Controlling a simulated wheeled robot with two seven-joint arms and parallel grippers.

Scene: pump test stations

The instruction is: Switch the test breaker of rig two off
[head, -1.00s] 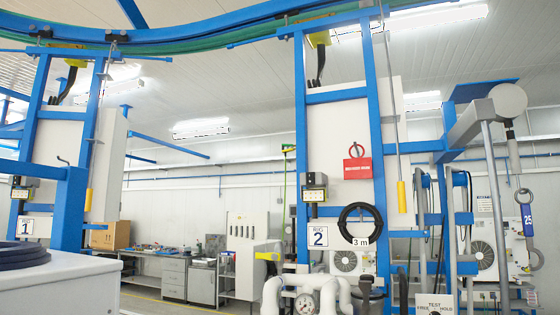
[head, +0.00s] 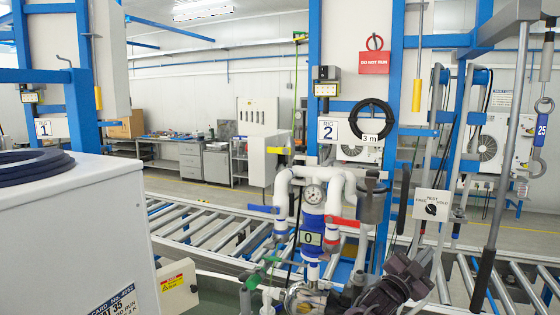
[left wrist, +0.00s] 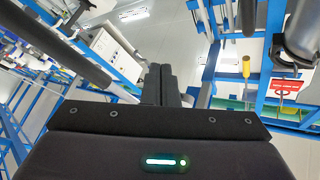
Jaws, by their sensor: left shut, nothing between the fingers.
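Rig two's blue frame bears the RIG 2 sign (head: 327,130) in the middle of the head view. A small dark box with a yellow label (head: 326,81) hangs above the sign. A pale box (head: 268,165) with a yellow lever (head: 282,151) stands out at the frame's left side. I cannot tell which of these is the test breaker. My left gripper (left wrist: 160,72) is shut and empty in the left wrist view, tilted up toward the ceiling. My right gripper is out of sight.
White pipes with a gauge (head: 314,194) and red and blue handles stand before the frame. A TEST knob plate (head: 433,204) and a slanted grey pole (head: 502,150) are at right. A roller conveyor (head: 200,228) runs across. A white cabinet (head: 70,235) fills the lower left.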

